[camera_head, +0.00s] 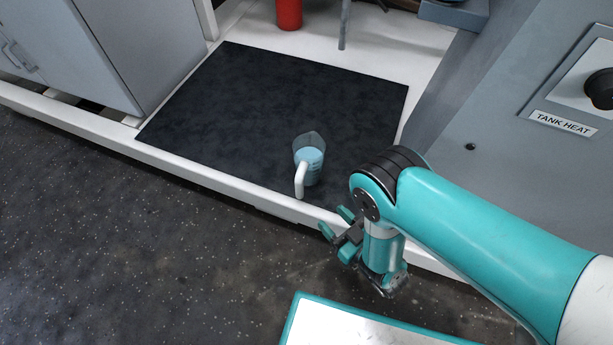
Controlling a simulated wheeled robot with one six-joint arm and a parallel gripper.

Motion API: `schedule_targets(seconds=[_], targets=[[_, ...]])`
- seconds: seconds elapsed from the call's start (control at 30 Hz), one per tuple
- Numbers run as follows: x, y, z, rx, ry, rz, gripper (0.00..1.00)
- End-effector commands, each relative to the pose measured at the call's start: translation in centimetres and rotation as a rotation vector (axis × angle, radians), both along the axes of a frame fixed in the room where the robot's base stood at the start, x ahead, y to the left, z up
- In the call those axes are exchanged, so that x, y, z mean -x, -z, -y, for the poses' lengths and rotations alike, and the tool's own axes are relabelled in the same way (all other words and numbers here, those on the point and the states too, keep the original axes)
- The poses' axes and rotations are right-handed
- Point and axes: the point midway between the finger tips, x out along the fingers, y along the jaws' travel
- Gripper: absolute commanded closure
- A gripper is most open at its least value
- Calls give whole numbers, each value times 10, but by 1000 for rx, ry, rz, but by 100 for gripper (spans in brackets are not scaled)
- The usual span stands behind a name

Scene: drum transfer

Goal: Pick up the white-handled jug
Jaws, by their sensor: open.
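The jug (312,161) is clear, with pale blue contents and a white handle (299,180). It stands upright on the front edge area of a dark mat (240,105), and its handle faces the front of the white platform. My gripper (336,232) is open and empty. In the picture it is below and to the right of the jug, near the platform's front edge, and apart from the jug. Its exact height is hard to tell.
A white ledge (215,181) borders the mat in front. A grey cabinet (135,45) stands left, and a grey panel labelled TANK HEAT (530,140) rises right. A red cylinder (288,13) and a grey post (344,25) are behind. The mat's left and middle are clear.

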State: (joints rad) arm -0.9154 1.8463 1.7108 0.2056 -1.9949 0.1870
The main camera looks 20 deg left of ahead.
Motion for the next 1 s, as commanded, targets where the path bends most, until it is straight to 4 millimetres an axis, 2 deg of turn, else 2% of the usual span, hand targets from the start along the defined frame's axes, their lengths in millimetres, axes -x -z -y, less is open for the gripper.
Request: schedule_targets(seconds=[0.03,0.7,0.83,1.0], targets=[[-2,8,-3,-1,1,1,46],[-18,7,-26,-1,3,0,46],[-33,2,-49,-5,3,2,46],[-43,0,-64,-2,3,0,46]])
